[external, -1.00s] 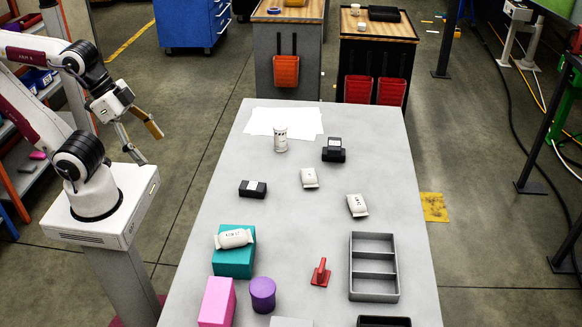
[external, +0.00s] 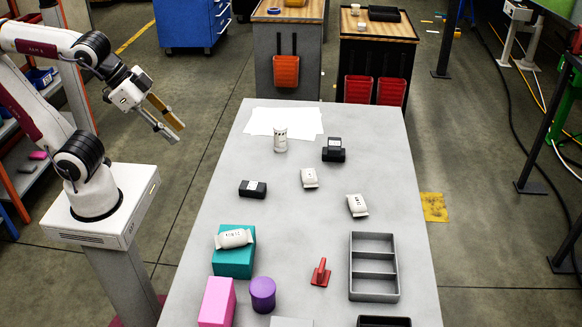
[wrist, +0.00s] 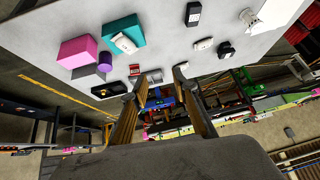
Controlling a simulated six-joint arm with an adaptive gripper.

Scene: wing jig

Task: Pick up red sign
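The red sign (external: 320,272) lies on the white table, left of the grey divided tray in the external view. It has a flat base and a narrow raised part. A small red patch in the wrist view (wrist: 134,69) looks like it, near the left finger. My gripper (external: 178,134) is in the air left of the table, far from the sign. Its fingers are apart with nothing between them; they also show in the wrist view (wrist: 160,80).
The grey divided tray (external: 374,292) stands right of the sign. A purple cylinder (external: 263,294), a pink box (external: 217,303) and a teal box (external: 233,263) with a white packet on top stand to its left. Other white packets and black items lie farther back.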

